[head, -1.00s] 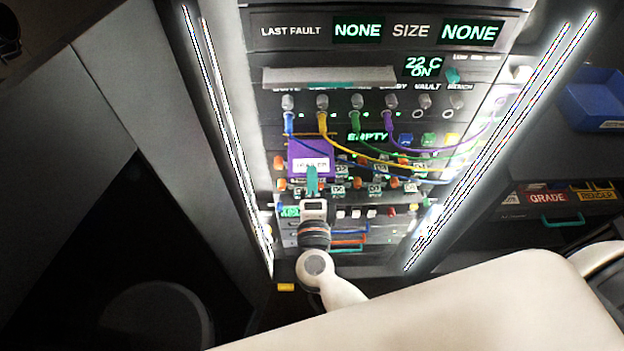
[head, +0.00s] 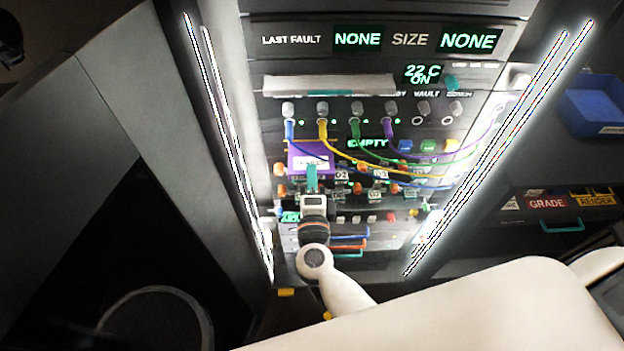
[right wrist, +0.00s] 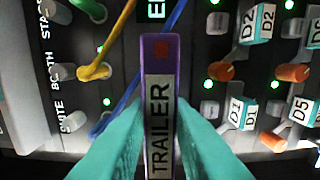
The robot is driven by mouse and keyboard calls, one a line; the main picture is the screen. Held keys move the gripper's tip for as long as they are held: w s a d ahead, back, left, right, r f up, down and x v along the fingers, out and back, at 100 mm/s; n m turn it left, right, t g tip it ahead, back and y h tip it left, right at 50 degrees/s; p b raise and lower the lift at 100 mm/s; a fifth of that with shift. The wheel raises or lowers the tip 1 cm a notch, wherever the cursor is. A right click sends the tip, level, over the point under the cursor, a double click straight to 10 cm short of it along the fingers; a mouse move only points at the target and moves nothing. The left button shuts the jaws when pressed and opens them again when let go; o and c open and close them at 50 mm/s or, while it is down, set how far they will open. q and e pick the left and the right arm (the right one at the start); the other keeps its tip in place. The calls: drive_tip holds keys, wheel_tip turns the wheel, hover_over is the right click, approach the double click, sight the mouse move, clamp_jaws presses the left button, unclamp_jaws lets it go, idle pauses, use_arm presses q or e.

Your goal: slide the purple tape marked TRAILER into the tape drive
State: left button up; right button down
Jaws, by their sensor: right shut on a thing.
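The purple tape (head: 308,158) is held in front of the rack panel, in the left part of the head view. In the right wrist view the tape (right wrist: 160,60) is seen along its edge, with a label reading TRAILER. My right gripper (head: 312,180) is shut on the tape, with its teal fingers on either side of it in the right wrist view (right wrist: 160,135). The tape drive shows only as a lit EMPTY display (head: 367,143), right of the tape in the head view; its slot cannot be made out. My left gripper is not in view.
Blue, yellow, green and purple cables (head: 420,152) loop across the panel close to the tape. Knobs with small tags (right wrist: 245,110) stand out beside it. Bright light strips (head: 232,150) flank the rack. A blue bin (head: 597,103) sits at the far right.

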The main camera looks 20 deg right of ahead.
sight(311, 162)
drive_tip(key=shift+p+x, duration=0.3)
drive_tip(key=shift+x, duration=2.1)
drive_tip(key=c, duration=1.2)
unclamp_jaws()
drive_tip(key=shift+s+f, duration=0.1)
drive_tip(key=shift+s, duration=0.2)
drive_tip(key=b+v, duration=0.3)
drive_tip(key=v, duration=0.8)
drive_tip(key=shift+s, duration=0.15)
drive_tip(key=shift+a, duration=0.15)
